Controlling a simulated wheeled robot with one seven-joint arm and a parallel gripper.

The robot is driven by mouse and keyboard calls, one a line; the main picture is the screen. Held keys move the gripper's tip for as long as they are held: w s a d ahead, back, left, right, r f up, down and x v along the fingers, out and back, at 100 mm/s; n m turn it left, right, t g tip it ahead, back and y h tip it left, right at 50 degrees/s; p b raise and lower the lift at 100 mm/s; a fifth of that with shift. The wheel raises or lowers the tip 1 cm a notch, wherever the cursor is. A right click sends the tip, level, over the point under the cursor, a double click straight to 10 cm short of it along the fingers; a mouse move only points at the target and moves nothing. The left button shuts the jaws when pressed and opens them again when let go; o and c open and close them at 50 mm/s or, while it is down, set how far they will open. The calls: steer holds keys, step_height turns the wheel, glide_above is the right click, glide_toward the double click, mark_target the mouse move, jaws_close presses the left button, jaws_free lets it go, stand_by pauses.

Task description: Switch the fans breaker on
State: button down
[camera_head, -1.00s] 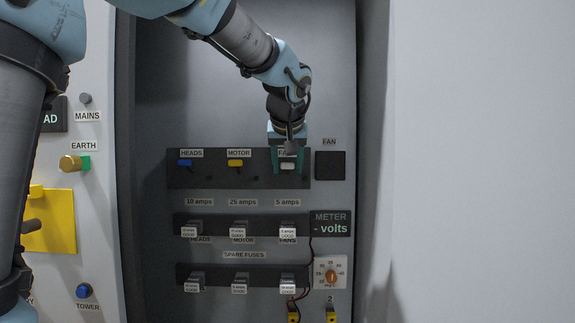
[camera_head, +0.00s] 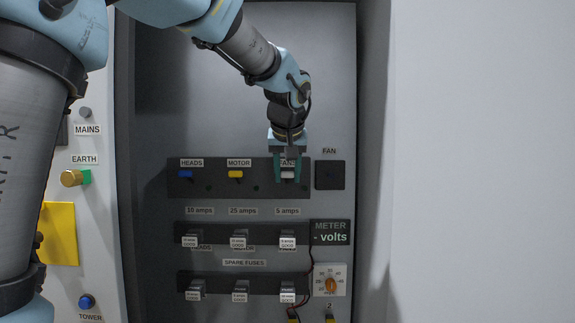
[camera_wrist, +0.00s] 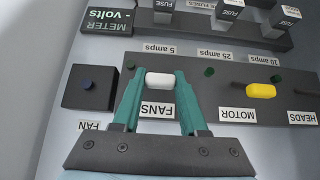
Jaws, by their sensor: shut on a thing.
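The fans breaker has a small white lever, seen in the camera_head view (camera_head: 288,175) below its FANS label and in the camera_wrist view (camera_wrist: 160,80). My gripper (camera_head: 287,178) reaches down to it from above. The lever sits at about the same height as the blue heads lever (camera_head: 185,174) and the yellow motor lever (camera_head: 236,174). The fingers partly hide the FANS label.
A dark FAN indicator (camera_head: 330,175) is right of the breaker strip and looks unlit. Fuse rows (camera_head: 240,240) and a meter (camera_head: 330,232) reading "- volts" lie below. A brass earth knob (camera_head: 72,178) and yellow plate (camera_head: 60,233) are at left. The cabinet wall borders the right.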

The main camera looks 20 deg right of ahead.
steer(key=shift+w+r+p, duration=0.1)
steer(key=shift+r+p, duration=0.05)
steer(key=shift+p, duration=0.2)
steer(key=shift+c, duration=2.2)
jaws_free()
steer(key=b+v, duration=0.2)
steer(key=v, duration=0.8)
steer(key=shift+r+b, duration=0.35)
steer(key=shift+r, duration=0.1)
steer(key=shift+f, duration=0.1)
